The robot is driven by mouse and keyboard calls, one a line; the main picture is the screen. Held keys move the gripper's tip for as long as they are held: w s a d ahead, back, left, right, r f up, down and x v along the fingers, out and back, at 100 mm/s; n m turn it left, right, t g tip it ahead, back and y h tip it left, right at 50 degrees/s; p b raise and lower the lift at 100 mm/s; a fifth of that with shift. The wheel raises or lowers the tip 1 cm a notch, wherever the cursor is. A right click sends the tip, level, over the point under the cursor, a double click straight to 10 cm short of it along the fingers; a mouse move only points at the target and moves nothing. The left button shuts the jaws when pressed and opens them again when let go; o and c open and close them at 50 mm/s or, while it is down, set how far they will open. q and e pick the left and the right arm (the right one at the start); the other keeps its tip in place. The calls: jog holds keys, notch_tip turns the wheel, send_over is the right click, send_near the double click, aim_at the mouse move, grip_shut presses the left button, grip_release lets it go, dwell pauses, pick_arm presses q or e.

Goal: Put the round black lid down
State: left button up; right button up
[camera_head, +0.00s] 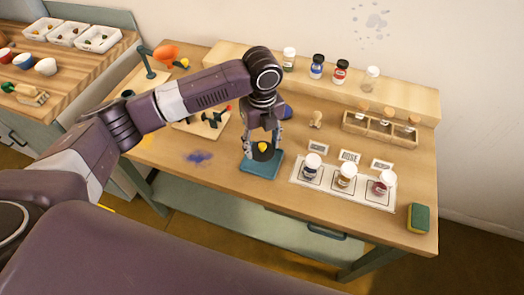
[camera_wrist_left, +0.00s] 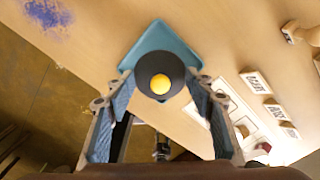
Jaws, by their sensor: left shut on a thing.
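The round black lid (camera_head: 262,154) has a yellow centre and is between the fingertips of my left gripper (camera_head: 264,145). In the left wrist view the lid (camera_wrist_left: 146,74) shows as a black disc in front of the teal square plate (camera_wrist_left: 160,36), with my left gripper's fingers (camera_wrist_left: 160,86) on either side. In the head view the teal plate (camera_head: 259,170) lies flat on the table, under the gripper. I cannot tell whether the lid touches the plate. My right gripper is in neither view.
A white mat (camera_head: 327,187) with several white-capped jars is to the right of the plate. Small label cards stand behind it. A wooden rack (camera_head: 380,130) and a raised shelf (camera_head: 415,100) with jars are behind. A sponge (camera_head: 418,218) is at the right corner. Blue powder (camera_head: 198,157) stains the left.

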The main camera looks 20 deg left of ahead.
aim_at(262, 154)
pick_arm(q)
notch_tip(262, 154, down, 4)
jog(key=shift+f+p, duration=0.1)
jog(key=shift+p, duration=0.25)
jog(key=shift+f, duration=0.2)
jog(key=shift+f, duration=0.15)
jog(key=o, duration=1)
notch_tip(262, 154, up, 12)
jog(key=b, duration=0.2)
jog(key=shift+r+b, duration=0.2)
jog(key=shift+b, duration=0.2)
